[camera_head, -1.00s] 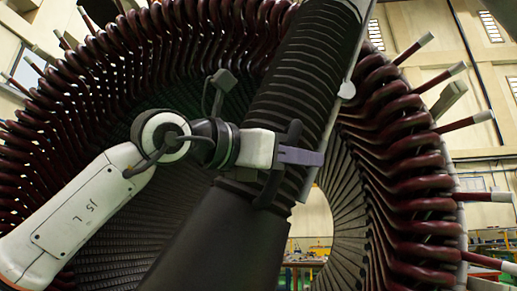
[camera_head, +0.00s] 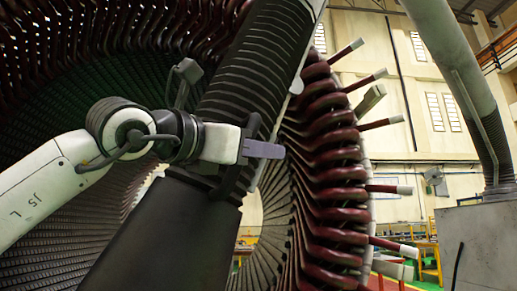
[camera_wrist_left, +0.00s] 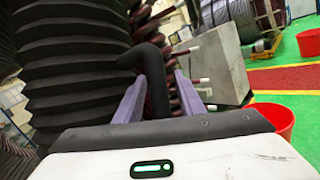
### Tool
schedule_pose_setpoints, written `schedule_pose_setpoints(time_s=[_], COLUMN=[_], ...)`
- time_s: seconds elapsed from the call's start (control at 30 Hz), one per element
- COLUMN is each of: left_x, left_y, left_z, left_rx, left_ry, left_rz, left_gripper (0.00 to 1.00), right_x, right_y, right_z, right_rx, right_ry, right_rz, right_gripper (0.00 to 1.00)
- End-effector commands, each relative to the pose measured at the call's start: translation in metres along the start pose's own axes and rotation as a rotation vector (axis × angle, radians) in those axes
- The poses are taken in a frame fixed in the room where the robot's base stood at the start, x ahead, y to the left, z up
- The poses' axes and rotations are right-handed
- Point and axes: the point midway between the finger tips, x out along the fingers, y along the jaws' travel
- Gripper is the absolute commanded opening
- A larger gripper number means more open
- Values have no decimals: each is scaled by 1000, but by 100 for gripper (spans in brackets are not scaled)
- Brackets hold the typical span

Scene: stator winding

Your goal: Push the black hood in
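The black hood appears to be the long ribbed black piece (camera_head: 245,85), which slants through the stator's bore in the head view. Its ribbed side also fills the left of the left wrist view (camera_wrist_left: 68,60). A bent black handle (camera_wrist_left: 154,75) stands out from its side. My left gripper (camera_head: 265,150) is at this handle, its purple fingers (camera_wrist_left: 158,98) on either side of it. The handle fills most of the gap between them, and the gripper looks shut on it. A smooth black part (camera_head: 165,240) continues below the ribs. My right gripper is not in view.
Dark red stator coils (camera_head: 335,165) with white-tipped ends stick out to the right of the hood. A grey cabinet (camera_wrist_left: 220,70) and a red bin (camera_wrist_left: 270,118) stand beyond the gripper.

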Motion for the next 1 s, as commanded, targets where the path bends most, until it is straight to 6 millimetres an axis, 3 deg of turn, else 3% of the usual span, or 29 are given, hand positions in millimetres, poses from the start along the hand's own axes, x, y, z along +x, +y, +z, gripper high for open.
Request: schedule_pose_setpoints(time_s=[0.17, 0.6, 0.77, 1.0], left_x=[-10, -89, -101, -103], left_y=[1, 0, 0, 0], left_z=[-2, -1, 0, 0], left_rx=[0, 1, 0, 0], left_ry=[1, -1, 0, 0], left_rz=[1, 1, 0, 0], left_gripper=[36, 36, 36, 36], right_x=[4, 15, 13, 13], right_y=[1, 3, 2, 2], right_z=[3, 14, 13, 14], right_rx=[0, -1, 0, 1], right_ry=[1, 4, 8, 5], right_rz=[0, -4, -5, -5], right_gripper=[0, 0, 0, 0])
